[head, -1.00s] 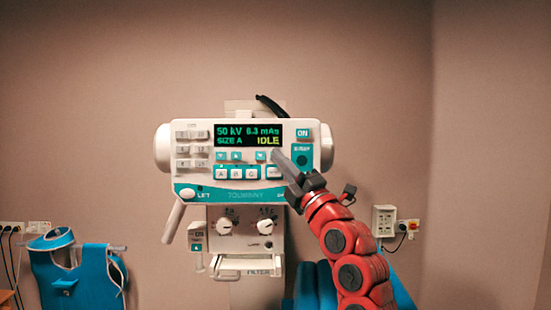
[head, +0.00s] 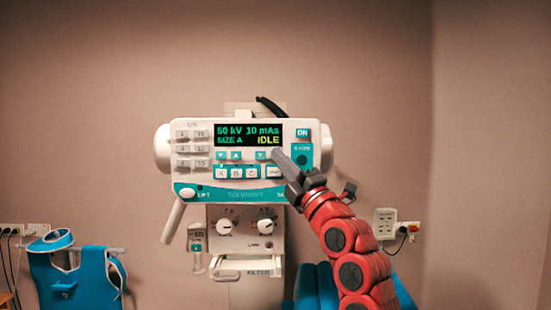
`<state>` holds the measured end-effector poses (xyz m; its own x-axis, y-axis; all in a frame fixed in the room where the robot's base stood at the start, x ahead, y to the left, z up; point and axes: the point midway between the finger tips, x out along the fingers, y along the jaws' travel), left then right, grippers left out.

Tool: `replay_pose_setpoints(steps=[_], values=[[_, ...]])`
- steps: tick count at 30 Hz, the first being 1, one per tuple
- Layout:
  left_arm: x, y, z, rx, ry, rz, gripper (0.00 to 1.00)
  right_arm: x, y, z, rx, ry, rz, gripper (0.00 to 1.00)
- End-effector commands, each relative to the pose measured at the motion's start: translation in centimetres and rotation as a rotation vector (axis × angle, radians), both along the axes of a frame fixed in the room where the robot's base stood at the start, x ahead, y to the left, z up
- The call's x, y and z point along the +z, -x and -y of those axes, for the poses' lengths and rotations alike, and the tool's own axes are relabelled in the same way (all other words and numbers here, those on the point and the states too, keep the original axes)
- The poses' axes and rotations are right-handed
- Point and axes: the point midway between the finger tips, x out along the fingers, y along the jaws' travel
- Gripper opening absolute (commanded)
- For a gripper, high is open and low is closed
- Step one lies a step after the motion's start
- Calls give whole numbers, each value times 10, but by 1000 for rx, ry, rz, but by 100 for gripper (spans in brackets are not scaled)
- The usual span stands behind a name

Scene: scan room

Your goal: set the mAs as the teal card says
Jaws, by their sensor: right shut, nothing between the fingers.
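The X-ray control panel (head: 205,188) is white and teal and faces me in the middle of the view. Its display (head: 248,134) reads 50 kV, 10 mAs, SIZE A and IDLE. Small teal arrow buttons (head: 236,155) sit below the display, and one more (head: 261,155) shows under the mAs side. My right gripper (head: 277,153) is shut and empty, its tip at the panel just right of that button. It hides the spot where another mAs button may be; I cannot tell whether it touches. No teal card can be made out. My left gripper is not in view.
Below the panel is a unit with two knobs (head: 224,227) and a filter drawer (head: 246,265). A handle (head: 173,220) sticks out at lower left. A blue apron (head: 82,275) hangs at far left, and wall sockets (head: 385,222) are at right.

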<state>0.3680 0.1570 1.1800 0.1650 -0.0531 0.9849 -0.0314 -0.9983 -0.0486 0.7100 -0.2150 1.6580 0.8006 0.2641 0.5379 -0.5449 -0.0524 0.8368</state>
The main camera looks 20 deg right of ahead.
Motion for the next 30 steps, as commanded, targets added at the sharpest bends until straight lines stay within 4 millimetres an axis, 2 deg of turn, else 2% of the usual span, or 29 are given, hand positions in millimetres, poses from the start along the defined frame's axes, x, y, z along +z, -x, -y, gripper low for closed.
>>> replay_pose_setpoints(steps=[5, 17, 30], values=[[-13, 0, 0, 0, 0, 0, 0, -3, 9, -3, 3, -1, 1, 0], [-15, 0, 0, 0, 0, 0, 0, -2, 12, -4, 1, 0, -1, 0], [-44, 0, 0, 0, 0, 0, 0, -3, 53, -15, 1, 0, 3, 0]])
